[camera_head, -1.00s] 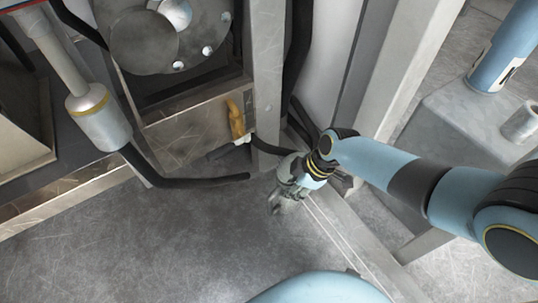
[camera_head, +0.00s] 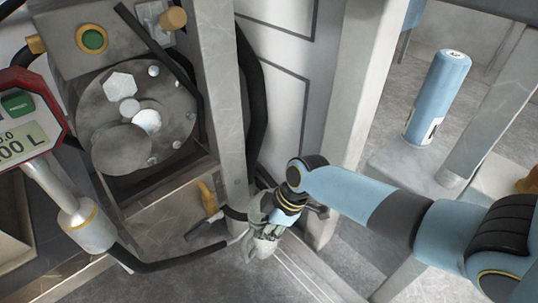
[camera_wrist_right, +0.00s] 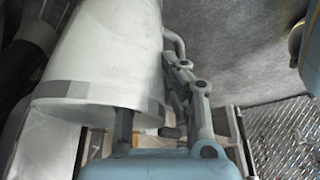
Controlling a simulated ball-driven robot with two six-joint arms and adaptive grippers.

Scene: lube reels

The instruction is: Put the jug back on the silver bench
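The jug (camera_wrist_right: 110,50), a pale metal vessel with a curved handle (camera_wrist_right: 174,42), fills the upper left of the right wrist view. My right gripper (camera_wrist_right: 160,110) has one finger at its rim and the other by the handle side; it seems shut on the jug. In the head view my right gripper (camera_head: 262,215) is low beside the grey post, with a small pale part of the jug (camera_head: 265,245) showing below it. A metal-edged bench (camera_head: 62,284) is at lower left; I cannot tell if it is the silver bench. My left gripper is out of view.
A machine with a round plate (camera_head: 165,125) and a red-framed litre display (camera_head: 25,120) are at left. Black hoses (camera_head: 175,262) hang low. Grey posts (camera_head: 222,110) flank the arm. A blue cylinder (camera_head: 437,98) stands at right. Mesh (camera_wrist_right: 285,135) shows in the wrist view.

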